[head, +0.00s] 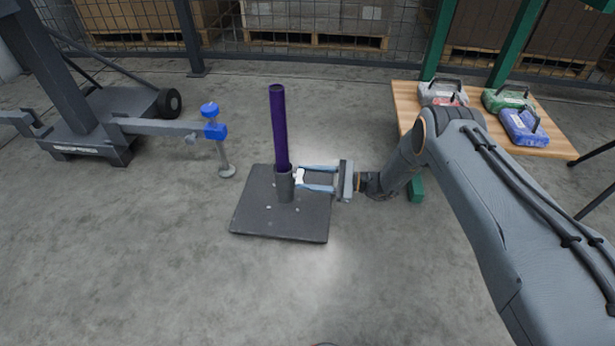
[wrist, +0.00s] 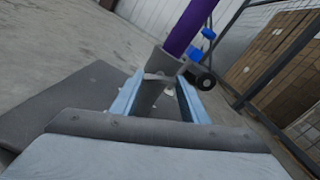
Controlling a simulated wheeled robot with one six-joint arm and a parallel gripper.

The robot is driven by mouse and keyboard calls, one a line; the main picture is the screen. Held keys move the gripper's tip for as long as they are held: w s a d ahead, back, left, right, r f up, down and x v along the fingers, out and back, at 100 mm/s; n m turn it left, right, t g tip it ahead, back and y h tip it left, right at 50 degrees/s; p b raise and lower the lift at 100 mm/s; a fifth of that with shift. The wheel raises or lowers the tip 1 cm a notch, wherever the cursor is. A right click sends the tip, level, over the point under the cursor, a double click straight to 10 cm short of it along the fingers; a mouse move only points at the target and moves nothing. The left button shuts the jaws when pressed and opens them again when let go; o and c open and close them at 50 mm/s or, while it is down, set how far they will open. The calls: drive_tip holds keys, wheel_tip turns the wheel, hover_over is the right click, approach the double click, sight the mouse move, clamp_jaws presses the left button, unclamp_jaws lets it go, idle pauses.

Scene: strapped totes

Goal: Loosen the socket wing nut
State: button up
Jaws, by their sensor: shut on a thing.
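A purple pole (head: 278,125) stands upright in a grey socket (head: 285,186) on a dark square base plate (head: 255,215). The pole also shows in the wrist view (wrist: 190,25), above the socket (wrist: 150,95). My gripper (head: 300,178) reaches in from the right at socket height, its blue-grey fingers at the socket's right side. A small light piece, which looks like the wing nut (head: 299,176), sits between the fingertips. In the wrist view my gripper (wrist: 157,88) has a finger on each side of this spot, and a pale part (wrist: 158,77) shows there. The fingers partly hide the nut.
A wooden table (head: 560,150) at the right holds several cases, among them a blue case (head: 522,127). A dark wheeled stand with a blue clamp (head: 215,130) is at the left. Bare concrete floor surrounds the base plate. A mesh fence runs along the back.

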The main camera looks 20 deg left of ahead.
drive_tip(key=n+p, duration=0.6)
drive_tip(key=n, duration=1.9)
drive_tip(key=shift+n, duration=0.3)
drive_tip(key=shift+f, duration=0.1)
drive_tip(key=o, duration=1.1)
drive_tip(key=shift+c, duration=0.2)
drive_tip(key=shift+d, duration=0.1)
